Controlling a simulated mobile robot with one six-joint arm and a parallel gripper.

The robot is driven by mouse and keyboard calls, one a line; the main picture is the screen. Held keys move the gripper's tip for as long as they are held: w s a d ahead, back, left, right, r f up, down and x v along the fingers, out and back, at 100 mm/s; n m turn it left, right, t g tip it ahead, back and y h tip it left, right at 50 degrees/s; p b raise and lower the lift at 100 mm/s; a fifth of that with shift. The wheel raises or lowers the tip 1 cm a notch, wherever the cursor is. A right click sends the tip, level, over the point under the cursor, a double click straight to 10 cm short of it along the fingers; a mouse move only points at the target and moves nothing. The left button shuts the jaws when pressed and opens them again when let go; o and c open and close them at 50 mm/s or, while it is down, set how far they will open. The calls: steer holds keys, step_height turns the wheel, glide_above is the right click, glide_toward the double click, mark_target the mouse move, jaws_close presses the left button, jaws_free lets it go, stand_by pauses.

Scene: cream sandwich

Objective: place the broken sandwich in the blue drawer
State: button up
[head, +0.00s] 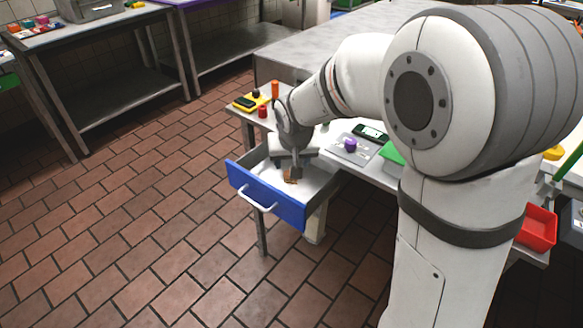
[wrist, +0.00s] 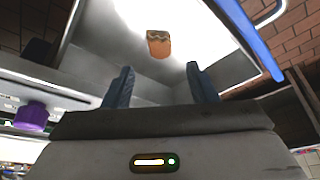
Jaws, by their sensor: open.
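The blue drawer (head: 268,198) is pulled open, with a blue front, a white handle and a pale inside. The broken sandwich (head: 289,175), a small brown-orange piece, lies on the drawer's floor. The sandwich (wrist: 159,43) also shows in the wrist view, beyond and between the fingertips and apart from them. My gripper (head: 296,172) is over the drawer, pointing down. In the wrist view its two dark fingers (wrist: 160,85) are spread with nothing between them. The drawer's blue front (wrist: 252,38) is at the upper right there.
The worktable (head: 378,178) above the drawer holds a grey board with a purple object (head: 350,145), a green tray (head: 392,153) and a yellow item (head: 247,102). A red bin (head: 538,228) stands at the right. The tiled floor left of the drawer is clear.

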steer(key=s+d+r+g, duration=0.1)
steer(key=s+d+r, duration=0.5)
steer(key=s+d, duration=0.55)
steer(key=s, duration=0.4)
steer(key=s+d+f+m+g, duration=0.1)
steer(key=s+d, duration=0.2)
steer(key=s, duration=0.4)
steer(key=shift+s+d+h, duration=0.2)
steer(key=shift+d+h, duration=0.1)
steer(key=shift+d, duration=0.05)
steer(key=w+p+v, duration=0.1)
steer(key=p+v, duration=0.6)
steer(key=shift+r, duration=0.25)
